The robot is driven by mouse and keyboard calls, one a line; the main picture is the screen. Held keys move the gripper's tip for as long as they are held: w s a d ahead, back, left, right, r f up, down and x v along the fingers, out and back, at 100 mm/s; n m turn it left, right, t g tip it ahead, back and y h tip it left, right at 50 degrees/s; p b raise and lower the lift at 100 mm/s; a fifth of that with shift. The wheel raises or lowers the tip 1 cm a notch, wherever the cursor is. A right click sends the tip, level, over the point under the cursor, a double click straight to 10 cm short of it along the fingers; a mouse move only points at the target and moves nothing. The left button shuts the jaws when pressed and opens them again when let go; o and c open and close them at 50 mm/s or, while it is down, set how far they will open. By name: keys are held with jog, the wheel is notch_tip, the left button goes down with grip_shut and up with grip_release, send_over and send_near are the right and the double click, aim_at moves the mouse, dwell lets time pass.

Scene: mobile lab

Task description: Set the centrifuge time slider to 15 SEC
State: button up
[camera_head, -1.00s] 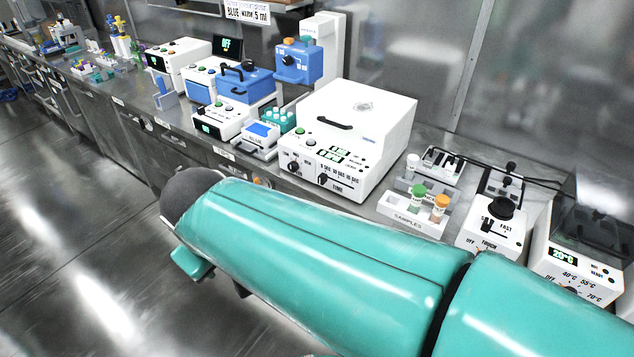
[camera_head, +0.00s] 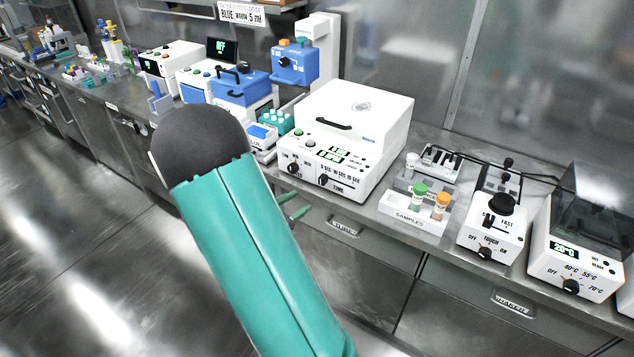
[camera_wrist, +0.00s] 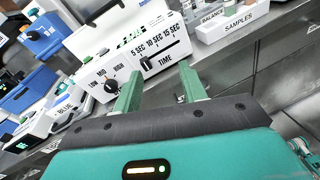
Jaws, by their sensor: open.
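The centrifuge (camera_head: 352,128) is a white box with a black handle on its lid, standing on the bench. Its front panel, also in the wrist view (camera_wrist: 118,62), carries 5, 10 and 15 SEC marks. The black time slider (camera_wrist: 147,63) sits at the left end of its track, by the 5 SEC side; it shows small in the head view (camera_head: 322,180). My gripper (camera_wrist: 160,72) is open and empty, its green fingers spread below the slider and apart from it. In the head view the fingertips (camera_head: 300,203) show just below the bench edge; my arm hides the rest.
A samples rack (camera_head: 408,212) with capped tubes stands right of the centrifuge. Blue devices stand at left. The floor before the bench is clear.

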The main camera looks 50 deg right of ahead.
aim_at(321, 182)
notch_tip(321, 182, down, 6)
jog(key=w+d+n+t+h, duration=0.1)
jog(key=w+d+n+t, duration=0.15)
jog(key=n, duration=0.25)
jog(key=shift+t, duration=0.45)
jog(key=d, duration=0.4)
jog(key=w+d, duration=0.1)
jog(key=d, duration=0.8)
jog(key=shift+w+d+r, duration=0.1)
jog(key=shift+w+r, duration=0.05)
jog(key=shift+w, duration=0.15)
grip_shut()
